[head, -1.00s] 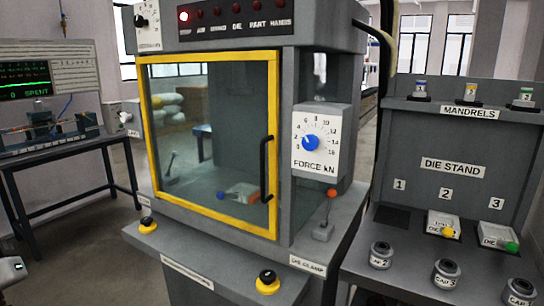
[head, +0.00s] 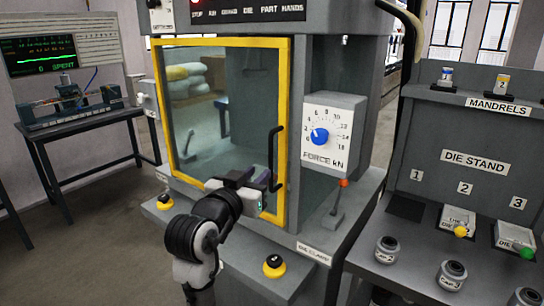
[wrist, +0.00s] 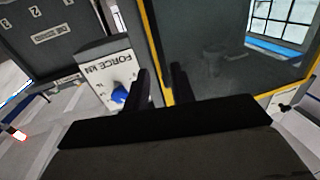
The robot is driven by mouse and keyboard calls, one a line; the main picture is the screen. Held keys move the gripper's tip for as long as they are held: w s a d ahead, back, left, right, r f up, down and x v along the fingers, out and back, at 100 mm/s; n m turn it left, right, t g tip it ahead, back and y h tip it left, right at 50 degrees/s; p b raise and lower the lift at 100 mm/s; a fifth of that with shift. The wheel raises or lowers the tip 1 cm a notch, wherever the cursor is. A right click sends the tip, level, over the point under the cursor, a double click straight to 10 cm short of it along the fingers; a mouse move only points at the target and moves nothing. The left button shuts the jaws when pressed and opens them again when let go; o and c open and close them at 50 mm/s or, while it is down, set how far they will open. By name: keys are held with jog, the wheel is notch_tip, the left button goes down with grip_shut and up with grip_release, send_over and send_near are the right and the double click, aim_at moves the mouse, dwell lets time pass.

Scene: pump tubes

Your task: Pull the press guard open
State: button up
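The press guard (head: 285,110) is a clear panel in a yellow frame on the front of the grey press. It looks shut, and it also shows in the wrist view (wrist: 152,45). Its black bar handle (head: 279,150) stands upright on the right side. My gripper (head: 252,177) is in front of the guard, close to the left of the handle's lower part. In the wrist view its two dark fingers (wrist: 161,82) are apart, with the yellow frame edge showing beyond the gap. I cannot make out the handle there, nor tell whether the gripper touches it.
The force dial box (head: 333,133) sits right of the guard, with an orange-tipped lever (head: 337,205) below. Yellow-based buttons (head: 274,266) are on the press's front ledge. The die stand (head: 475,165) is at right, a bench (head: 85,128) at left. Floor between bench and press is clear.

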aim_at(270, 161)
jog(key=p+x, duration=0.2)
jog(key=x, duration=0.6)
jog(key=shift+w, duration=0.15)
grip_shut()
